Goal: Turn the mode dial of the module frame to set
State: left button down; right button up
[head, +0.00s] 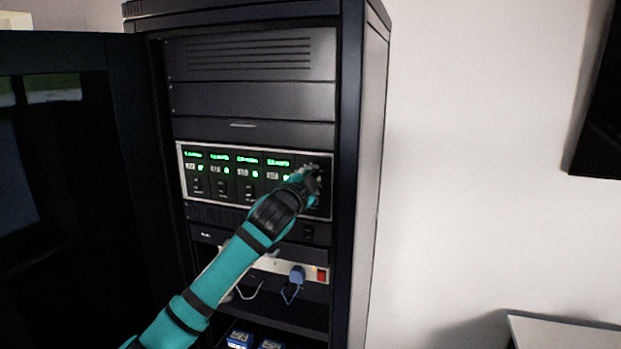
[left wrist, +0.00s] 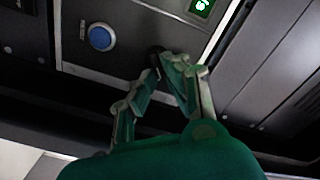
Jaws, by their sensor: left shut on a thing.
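The module frame (head: 181,165) is a pale-edged panel across the middle of the rack, with several modules showing green displays. My left gripper (head: 312,178) is at the right end of this frame and covers much of the rightmost panel in the head view. In the left wrist view, its green fingers (left wrist: 165,72) converge on a small dark knob (left wrist: 154,54), which looks like the mode dial. The fingers are shut on it and hide most of it. The dial's setting cannot be read. My right gripper is in neither view.
A blue button (left wrist: 101,38) sits beside the knob in the left wrist view. The rack's dark door (head: 135,200) stands open at left. Below are a power strip (head: 310,271) with a blue plug (head: 297,273) and a red switch. A pale wall is at right.

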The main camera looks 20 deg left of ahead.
pick_arm(q)
jog(key=shift+m, duration=0.7)
jog(key=shift+f, duration=0.1)
jog(key=c, duration=1.4)
grip_release()
jog(key=shift+d, duration=0.1)
jog(key=s, duration=1.2)
jog(key=shift+a, duration=0.25)
